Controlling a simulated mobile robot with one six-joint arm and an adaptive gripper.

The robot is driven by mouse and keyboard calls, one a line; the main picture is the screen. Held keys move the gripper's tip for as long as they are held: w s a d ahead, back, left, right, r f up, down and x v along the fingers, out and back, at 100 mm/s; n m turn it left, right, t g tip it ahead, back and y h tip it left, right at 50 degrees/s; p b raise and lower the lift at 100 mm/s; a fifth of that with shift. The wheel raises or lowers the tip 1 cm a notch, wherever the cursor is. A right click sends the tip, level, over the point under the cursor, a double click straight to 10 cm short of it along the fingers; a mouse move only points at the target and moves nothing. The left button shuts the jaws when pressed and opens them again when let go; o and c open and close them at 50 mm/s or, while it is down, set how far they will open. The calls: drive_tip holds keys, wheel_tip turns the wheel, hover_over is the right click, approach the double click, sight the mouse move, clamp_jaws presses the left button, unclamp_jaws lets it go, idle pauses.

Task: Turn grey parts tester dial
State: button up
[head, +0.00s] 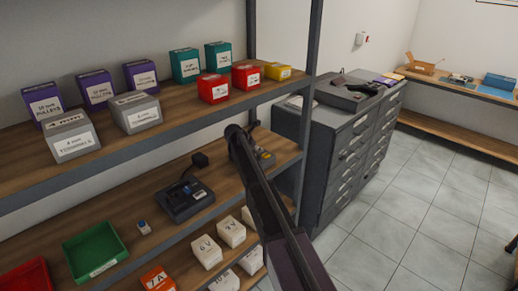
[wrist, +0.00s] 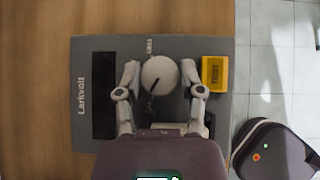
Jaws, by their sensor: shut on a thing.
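The grey parts tester (wrist: 222,120) lies on a wooden shelf under my wrist camera, marked "Larkvolt", with a dark display (wrist: 103,95) at its left. Its round pale dial (wrist: 159,76) has a dark pointer line slanting down and left. A yellow TEST block (wrist: 215,73) sits right of the dial. My gripper (wrist: 160,73) is shut on the dial, one finger on each side. In the head view, my arm hides most of the tester (head: 268,154) and my fingertips.
On the same shelf, left of the tester, are a dark device (head: 185,200), a small blue-and-white item (head: 144,228) and a green tray (head: 95,253). Boxes line the shelf above, and white boxes (head: 231,232) stand below. A grey drawer cabinet (head: 335,160) stands right; the floor beyond is clear.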

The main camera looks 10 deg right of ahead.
drive_tip(key=m+g, duration=0.1)
drive_tip(key=m, duration=0.1)
drive_tip(key=m+g+h, duration=0.1)
drive_tip(key=m+g, duration=0.1)
drive_tip(key=m+g+h, duration=0.1)
drive_tip(key=m+g, duration=0.1)
drive_tip(key=m, duration=0.1)
drive_tip(key=shift+w+a, duration=0.15)
drive_tip(key=shift+w, duration=0.25)
drive_tip(key=m+g, duration=0.2)
drive_tip(key=m, duration=0.1)
drive_tip(key=shift+m+g, duration=0.3)
drive_tip(key=shift+g, duration=0.1)
drive_tip(key=shift+m+g+y, duration=0.5)
drive_tip(key=shift+m+g, duration=0.4)
drive_tip(key=shift+m, duration=0.3)
drive_tip(key=o, duration=1.2)
drive_tip(key=shift+c, duration=0.2)
